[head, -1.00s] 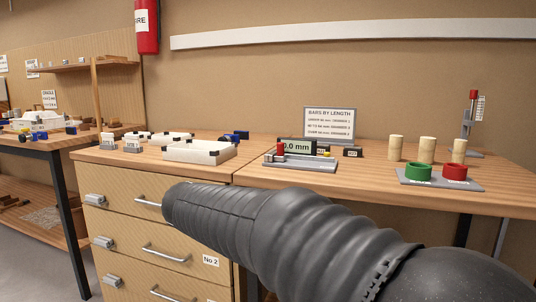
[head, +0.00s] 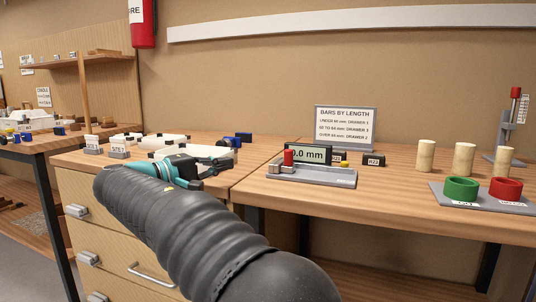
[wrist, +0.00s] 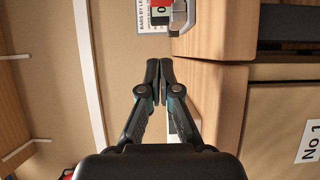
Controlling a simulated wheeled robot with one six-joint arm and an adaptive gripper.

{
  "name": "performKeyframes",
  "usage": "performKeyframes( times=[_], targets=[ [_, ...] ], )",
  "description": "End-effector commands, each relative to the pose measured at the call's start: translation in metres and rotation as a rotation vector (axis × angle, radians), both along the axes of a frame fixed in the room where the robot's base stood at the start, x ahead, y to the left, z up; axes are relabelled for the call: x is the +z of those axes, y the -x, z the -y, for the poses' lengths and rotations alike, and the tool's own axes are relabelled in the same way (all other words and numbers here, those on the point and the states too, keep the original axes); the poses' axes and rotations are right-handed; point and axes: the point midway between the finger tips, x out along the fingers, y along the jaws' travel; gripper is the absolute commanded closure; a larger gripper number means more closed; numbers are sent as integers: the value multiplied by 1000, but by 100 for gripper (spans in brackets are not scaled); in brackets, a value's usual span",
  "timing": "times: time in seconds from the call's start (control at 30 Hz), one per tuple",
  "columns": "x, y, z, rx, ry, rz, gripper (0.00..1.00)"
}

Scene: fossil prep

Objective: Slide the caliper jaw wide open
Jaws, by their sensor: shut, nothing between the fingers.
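The caliper (head: 325,178) is a grey tray-like gauge on the right-hand bench, with a red knob (head: 288,157) at its left end and a display (head: 309,153) reading 0.0 mm behind. Its jaw looks closed at the left end. My gripper (head: 222,161) is teal and black, shut and empty, left of the caliper and apart from it. In the wrist view the shut fingertips (wrist: 159,72) point toward the caliper's end (wrist: 179,18) at the top edge; most of the caliper is cut off there.
White trays (head: 176,140) and small labelled blocks stand behind my gripper on the left. A sign (head: 345,127), tan cylinders (head: 426,156) and green (head: 461,189) and red (head: 506,188) rings are around the caliper. The bench front before the caliper is clear.

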Motion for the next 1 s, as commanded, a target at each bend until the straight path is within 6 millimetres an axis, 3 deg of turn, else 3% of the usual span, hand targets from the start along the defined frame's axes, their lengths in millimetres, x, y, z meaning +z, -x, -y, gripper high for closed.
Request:
performKeyframes(
  times=[0.27,0.67,0.8,1.0],
  targets=[
    [2,-19,21,-3,0,3,100],
    [1,-71,75,-4,-1,2,100],
    [1,-68,96,-3,0,1,100],
    [1,-68,110,-2,-1,2,100]
  ],
)
